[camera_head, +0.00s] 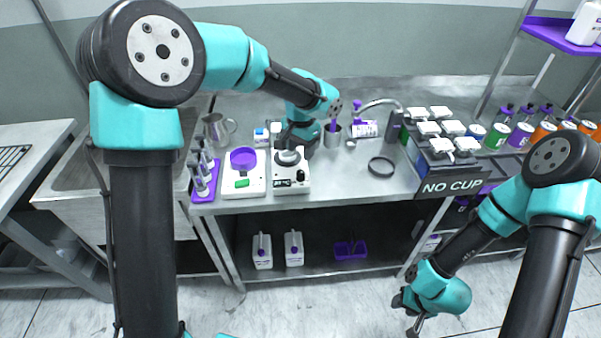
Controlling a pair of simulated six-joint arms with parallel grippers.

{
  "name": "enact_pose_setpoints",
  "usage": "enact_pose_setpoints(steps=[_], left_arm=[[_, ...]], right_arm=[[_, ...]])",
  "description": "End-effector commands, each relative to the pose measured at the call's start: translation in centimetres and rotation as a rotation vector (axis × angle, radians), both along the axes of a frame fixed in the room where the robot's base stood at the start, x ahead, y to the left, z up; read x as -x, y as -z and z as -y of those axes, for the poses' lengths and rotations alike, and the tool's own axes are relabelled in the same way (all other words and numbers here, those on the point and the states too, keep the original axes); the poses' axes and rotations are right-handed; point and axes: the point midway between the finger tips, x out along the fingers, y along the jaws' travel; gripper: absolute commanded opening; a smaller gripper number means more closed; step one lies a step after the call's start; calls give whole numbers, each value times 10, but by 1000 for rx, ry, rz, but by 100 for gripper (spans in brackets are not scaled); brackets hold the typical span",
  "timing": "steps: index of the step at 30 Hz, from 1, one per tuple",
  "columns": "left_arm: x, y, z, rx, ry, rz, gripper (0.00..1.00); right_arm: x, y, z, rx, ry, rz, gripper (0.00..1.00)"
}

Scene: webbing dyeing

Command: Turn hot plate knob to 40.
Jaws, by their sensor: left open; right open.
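The hot plate (291,186) is a white box with a round top, standing at the front edge of the steel bench. Its front face has a dark panel and a small dark knob (300,176); the knob's setting is too small to read. My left gripper (290,146) hangs just above and behind the hot plate's top, open, with nothing seen in it. Whether its fingers touch anything there I cannot tell. My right gripper (411,317) is open and empty, low over the floor in front of the bench.
A white scale with a green display (241,183) and a purple dish (243,158) stands close left of the hot plate. A purple rack of bottles (206,186) is further left. A black ring (381,167) lies right.

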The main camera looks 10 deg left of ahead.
Motion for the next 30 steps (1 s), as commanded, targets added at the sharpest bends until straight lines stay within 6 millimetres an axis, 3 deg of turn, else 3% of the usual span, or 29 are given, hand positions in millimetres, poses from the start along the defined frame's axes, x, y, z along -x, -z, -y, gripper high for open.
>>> enact_pose_setpoints(steps=[9,16,30], left_arm=[[0,56,0,-1,1,-3,52],[0,88,0,-1,0,-2,52],[0,99,0,0,0,1,50]], right_arm=[[0,0,0,0,0,0,43],[0,0,0,0,0,0,43],[0,0,0,0,0,0,43]])
